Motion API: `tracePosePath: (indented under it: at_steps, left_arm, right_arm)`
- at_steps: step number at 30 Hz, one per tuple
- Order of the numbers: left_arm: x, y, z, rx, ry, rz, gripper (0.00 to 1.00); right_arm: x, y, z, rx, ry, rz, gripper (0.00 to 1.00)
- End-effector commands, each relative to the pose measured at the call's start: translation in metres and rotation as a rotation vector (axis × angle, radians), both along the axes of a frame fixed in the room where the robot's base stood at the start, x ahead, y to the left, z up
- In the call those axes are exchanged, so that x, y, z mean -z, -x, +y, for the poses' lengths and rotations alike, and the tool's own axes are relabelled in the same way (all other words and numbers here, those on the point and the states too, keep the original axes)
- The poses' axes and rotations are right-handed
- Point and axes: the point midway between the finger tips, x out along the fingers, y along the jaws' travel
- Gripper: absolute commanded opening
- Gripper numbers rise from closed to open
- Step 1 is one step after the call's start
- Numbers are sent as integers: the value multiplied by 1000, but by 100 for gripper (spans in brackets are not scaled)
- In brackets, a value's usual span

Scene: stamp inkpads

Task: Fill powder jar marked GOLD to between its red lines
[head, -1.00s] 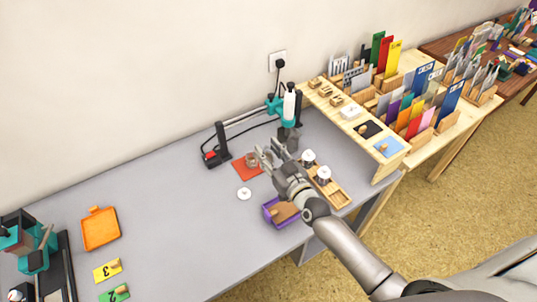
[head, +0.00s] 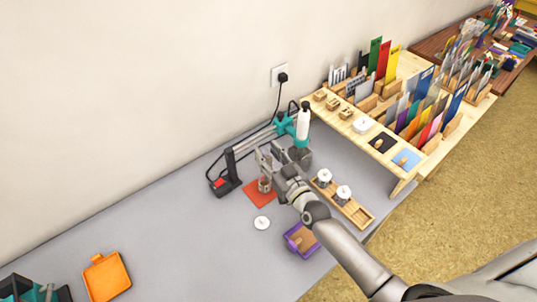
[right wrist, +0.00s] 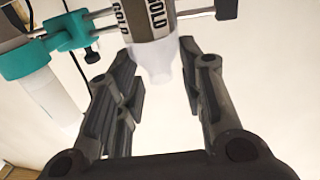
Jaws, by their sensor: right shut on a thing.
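The jar marked GOLD (right wrist: 150,22) shows at the top of the right wrist view. In the head view the small clear jar (head: 265,185) shows just under the fingers, over the orange-red mat (head: 256,198). The fill level and red lines cannot be made out. A white bottle (head: 303,119) stands in a teal holder (head: 285,123) behind the gripper. My left gripper is not in view.
A white round lid (head: 262,223) lies in front of the mat. A wooden tray (head: 356,212) with white-topped jars stands to the right, and a purple tray (head: 291,240) lies nearer.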

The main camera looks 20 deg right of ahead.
Motion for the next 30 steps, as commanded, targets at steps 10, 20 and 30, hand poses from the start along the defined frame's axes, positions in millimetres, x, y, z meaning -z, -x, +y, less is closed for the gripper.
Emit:
tracePosePath:
  at_steps: [10,20,30]
  left_arm:
    - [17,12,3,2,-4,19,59]
    - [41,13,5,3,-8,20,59]
    - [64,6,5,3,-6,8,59]
  right_arm:
    - [9,0,-1,-2,144,-53,11]
    - [18,-1,-2,-2,400,-147,11]
    - [32,-1,-2,-2,573,-210,11]
